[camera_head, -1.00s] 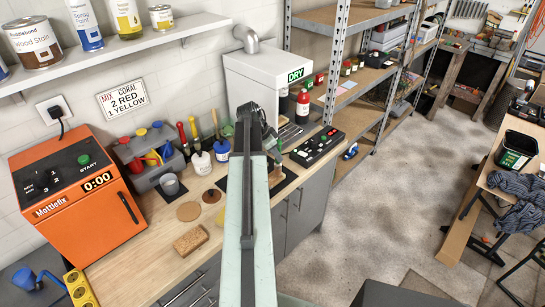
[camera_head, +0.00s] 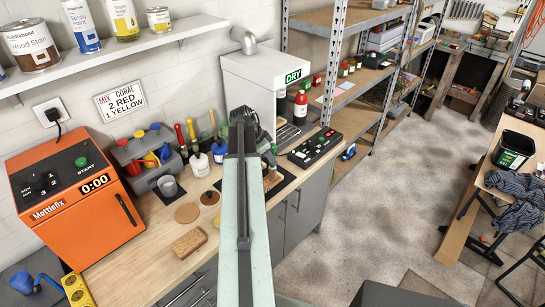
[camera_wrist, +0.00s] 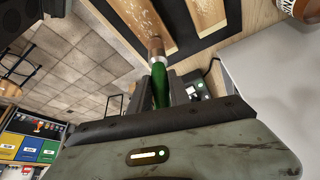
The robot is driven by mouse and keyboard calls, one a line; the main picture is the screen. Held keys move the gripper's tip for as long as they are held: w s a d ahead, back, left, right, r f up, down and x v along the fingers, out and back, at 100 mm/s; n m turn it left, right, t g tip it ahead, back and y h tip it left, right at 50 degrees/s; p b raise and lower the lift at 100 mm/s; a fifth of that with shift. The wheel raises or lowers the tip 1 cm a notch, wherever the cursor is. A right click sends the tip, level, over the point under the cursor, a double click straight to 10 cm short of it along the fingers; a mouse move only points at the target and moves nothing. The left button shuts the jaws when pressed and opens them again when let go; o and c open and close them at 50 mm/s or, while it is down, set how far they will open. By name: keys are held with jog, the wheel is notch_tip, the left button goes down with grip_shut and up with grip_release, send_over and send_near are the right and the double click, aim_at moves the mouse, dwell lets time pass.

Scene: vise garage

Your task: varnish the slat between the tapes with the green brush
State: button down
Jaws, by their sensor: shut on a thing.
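My gripper (camera_wrist: 168,90) is shut on the green brush (camera_wrist: 160,85) in the wrist view. The brush's brown bristle end points up the picture, at or just short of the lower end of a wooden slat (camera_wrist: 138,15). I cannot tell whether they touch. A second strip of wood (camera_wrist: 207,15) lies to its right on the same dark mat. Pale flecks show on both. No tapes can be made out. In the head view my gripper (camera_head: 243,118) is over the back of the bench, largely hiding the brush. A piece of wood (camera_head: 272,180) shows on the dark mat (camera_head: 290,183).
A cork block (camera_head: 188,243) and an orange mixer (camera_head: 75,190) are further left.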

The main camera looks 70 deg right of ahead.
jog(key=shift+w+a, duration=3.25)
jog(key=shift+a, duration=2.55)
jog(key=s+d, duration=0.3)
jog(key=d, duration=0.4)
jog(key=s+d, duration=0.4)
jog(key=d, duration=0.4)
jog(key=shift+s, duration=0.2)
jog(key=shift+a+f, duration=0.1)
